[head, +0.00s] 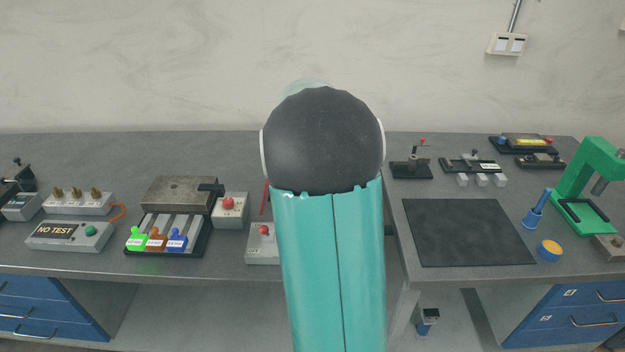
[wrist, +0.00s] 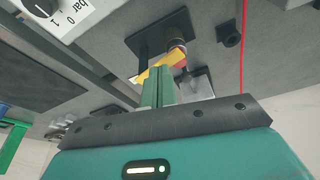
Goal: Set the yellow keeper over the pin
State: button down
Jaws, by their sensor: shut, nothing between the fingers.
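My gripper (wrist: 159,72) shows in the wrist view, its two green fingers shut together with nothing between them. The yellow keeper (wrist: 155,70) is a thin bar just beyond the fingertips. It slants across the view, and its right end is beside a round metal pin-like part (wrist: 178,52). I cannot tell whether the keeper is around the pin or only against it, nor whether the fingertips touch it. These parts stand at a black base plate (wrist: 145,35). In the head view my own arm covers the middle of the bench and hides the keeper, pin and gripper.
In the wrist view a pale metal block (wrist: 196,84) is right of the fingers, a red line (wrist: 243,55) farther right, and a white box with a dial (wrist: 62,15) top left. In the head view a dark mat (head: 465,232) is clear; a green press (head: 590,180) stands right.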

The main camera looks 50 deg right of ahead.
jog(key=shift+d, duration=0.1)
jog(key=shift+s+d, duration=0.25)
jog(key=shift+d, duration=0.35)
